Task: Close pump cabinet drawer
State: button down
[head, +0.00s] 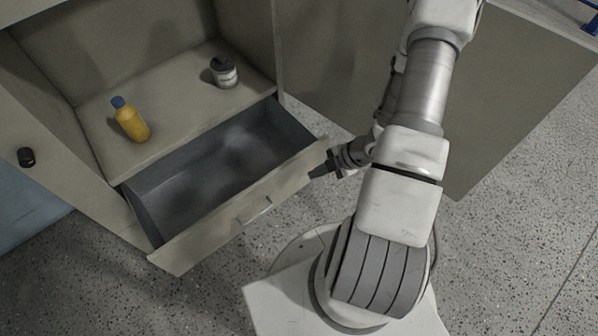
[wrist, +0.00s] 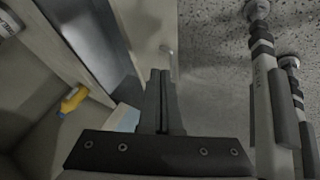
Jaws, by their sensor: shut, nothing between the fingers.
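The pump cabinet drawer (head: 180,256) is pulled out of the beige cabinet (head: 100,213), and its grey inside looks empty. A small bar handle (head: 256,211) is on its front. My gripper (head: 318,173) is shut and empty, by the right end of the drawer front. I cannot tell whether it touches the front.
A yellow bottle with a blue cap (head: 131,121) and a dark-lidded jar (head: 223,72) stand on the shelf above the drawer. A cabinet door (head: 500,90) stands open at right. Speckled floor (head: 225,270) lies clear before the drawer.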

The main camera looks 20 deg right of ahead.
jog(key=b, duration=0.4)
send_near(279, 178)
notch_tip(279, 178, down, 4)
jog(key=s+a, duration=0.2)
jog(key=w, duration=0.3)
jog(key=shift+w+a+r, duration=0.2)
jog(key=shift+w+r, duration=0.05)
